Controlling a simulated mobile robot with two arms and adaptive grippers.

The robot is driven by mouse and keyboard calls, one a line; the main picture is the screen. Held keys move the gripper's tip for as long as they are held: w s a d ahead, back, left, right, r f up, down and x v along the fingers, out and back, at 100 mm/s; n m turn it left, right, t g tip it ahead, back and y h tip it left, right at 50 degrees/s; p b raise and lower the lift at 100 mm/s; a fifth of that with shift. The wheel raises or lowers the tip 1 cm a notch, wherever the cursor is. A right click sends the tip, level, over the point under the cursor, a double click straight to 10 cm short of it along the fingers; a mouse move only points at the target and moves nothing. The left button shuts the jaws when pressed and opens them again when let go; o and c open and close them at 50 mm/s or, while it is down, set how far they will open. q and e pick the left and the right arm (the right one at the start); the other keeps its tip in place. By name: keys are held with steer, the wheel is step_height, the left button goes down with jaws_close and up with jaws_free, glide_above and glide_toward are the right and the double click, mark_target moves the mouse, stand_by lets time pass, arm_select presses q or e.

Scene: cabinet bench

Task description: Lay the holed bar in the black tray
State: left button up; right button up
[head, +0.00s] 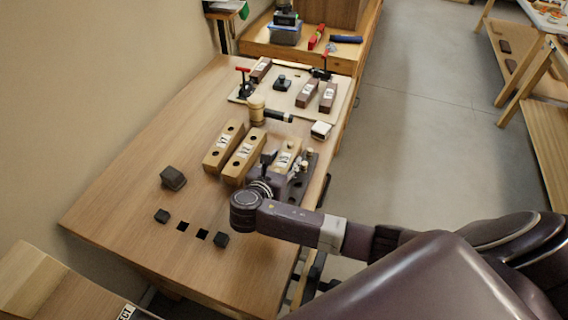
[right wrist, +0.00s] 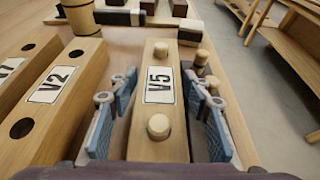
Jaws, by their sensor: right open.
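A wooden bar marked V5 (right wrist: 158,87) has two round light pegs standing in its top; it also shows in the head view (head: 287,152). It lies at the black tray (head: 301,186), a dark flat piece with more pegs on its right side. My right gripper (right wrist: 160,120) is open, with one finger on each side of the V5 bar; in the head view it (head: 274,172) is partly hidden by its own wrist. Two bars with dark open holes, V2 (head: 243,156) and another (head: 223,146), lie to the left. My left gripper is out of view.
A wooden mallet (head: 257,110) lies behind the bars, near a pale board (head: 295,97) with dark blocks and clamps. Dark blocks (head: 173,178) and two square black holes (head: 202,235) are at the front left. The bench's left side is mostly clear.

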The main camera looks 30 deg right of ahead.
steer(key=shift+c, duration=0.5)
jaws_close()
steer(key=shift+r, duration=0.1)
